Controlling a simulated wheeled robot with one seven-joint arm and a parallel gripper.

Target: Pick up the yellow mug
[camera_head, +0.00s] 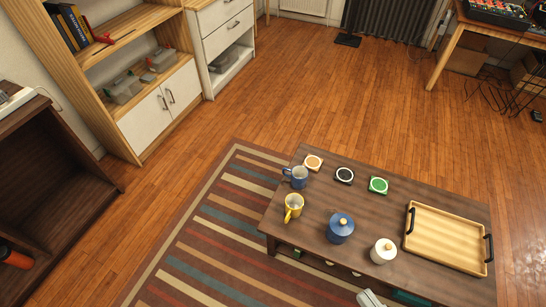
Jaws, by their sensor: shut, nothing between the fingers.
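The yellow mug (293,207) stands upright near the left end of the dark wooden coffee table (385,205). Its opening faces up and its handle points toward the front left. A blue mug (296,176) stands just behind it, a small gap apart.
Several coasters, including a green one (378,185), lie behind. A wooden tray (430,225) fills the right end. The striped rug (205,235) at left is clear.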

